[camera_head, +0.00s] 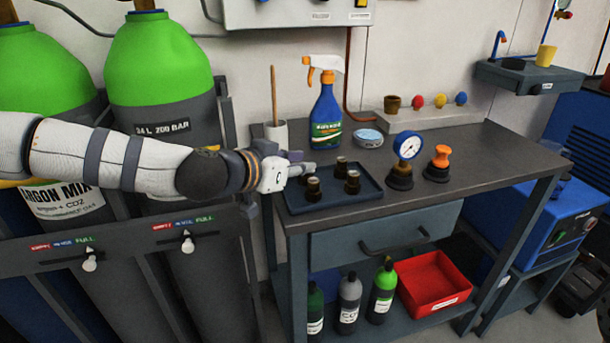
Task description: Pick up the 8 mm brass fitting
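Three small dark brown fittings with lighter tops stand on a dark blue tray (331,203) at the left end of the bench. One fitting (313,190) is at the front left, one (342,166) at the back, and one (352,182) at the right. Any size marks are too small to read, so I cannot tell which is 8 mm. My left gripper (304,163) reaches in from the left over the tray's back-left edge, close to the front-left fitting. I see nothing held in it. Its fingers are small and seen side-on, so their opening is unclear. My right gripper is out of view.
A blue spray bottle (326,115) and a white cup with a stick (276,134) stand behind the tray. A round tin (368,138), a pressure gauge (407,148) and an orange-topped part (439,160) stand to the right. Bench space (490,150) farther right is clear.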

